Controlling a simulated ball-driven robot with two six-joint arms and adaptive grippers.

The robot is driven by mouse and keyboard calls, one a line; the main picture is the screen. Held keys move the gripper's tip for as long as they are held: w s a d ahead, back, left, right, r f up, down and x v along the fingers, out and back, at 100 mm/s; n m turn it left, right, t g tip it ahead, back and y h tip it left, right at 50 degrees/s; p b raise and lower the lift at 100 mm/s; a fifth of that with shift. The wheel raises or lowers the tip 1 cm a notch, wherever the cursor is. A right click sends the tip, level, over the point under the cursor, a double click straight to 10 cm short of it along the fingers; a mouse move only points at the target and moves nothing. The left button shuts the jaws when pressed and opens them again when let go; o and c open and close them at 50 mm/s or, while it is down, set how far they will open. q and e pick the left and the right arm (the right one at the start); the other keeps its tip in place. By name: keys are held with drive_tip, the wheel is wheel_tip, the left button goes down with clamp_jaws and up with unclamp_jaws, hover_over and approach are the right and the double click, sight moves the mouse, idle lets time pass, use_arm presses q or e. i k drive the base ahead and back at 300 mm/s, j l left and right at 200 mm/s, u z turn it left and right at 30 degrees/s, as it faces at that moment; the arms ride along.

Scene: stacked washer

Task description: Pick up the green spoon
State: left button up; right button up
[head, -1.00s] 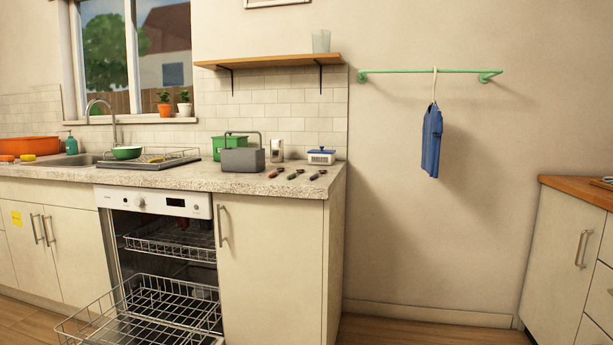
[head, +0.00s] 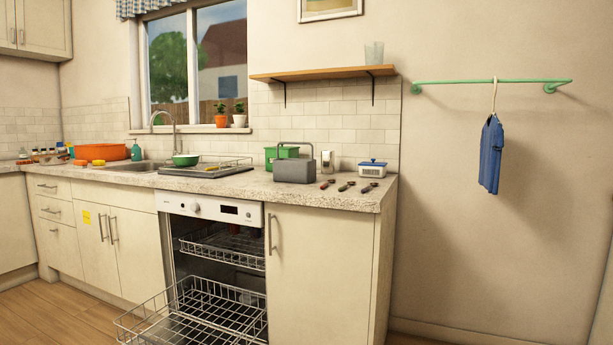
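Three small utensils lie side by side on the speckled countertop (head: 235,184), near its right end. The left one (head: 327,184) looks red. The middle one (head: 346,186) looks dark, and the right one (head: 369,187) looks reddish-dark. They are too small for me to tell which is a green spoon. Neither of my grippers is in view.
A grey caddy (head: 294,171), a green box (head: 282,153) and a blue-lidded container (head: 372,169) stand behind the utensils. The dishwasher (head: 211,206) is open below, its lower rack (head: 190,318) pulled out into the room. Floor at left is clear.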

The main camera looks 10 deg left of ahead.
sight(340, 189)
drive_tip(key=i+z, duration=0.15)
drive_tip(key=z, duration=0.2)
drive_tip(key=i+j+z, duration=0.15)
drive_tip(key=z, duration=0.25)
drive_tip(key=i+j+z, duration=0.15)
drive_tip(key=z, duration=0.2)
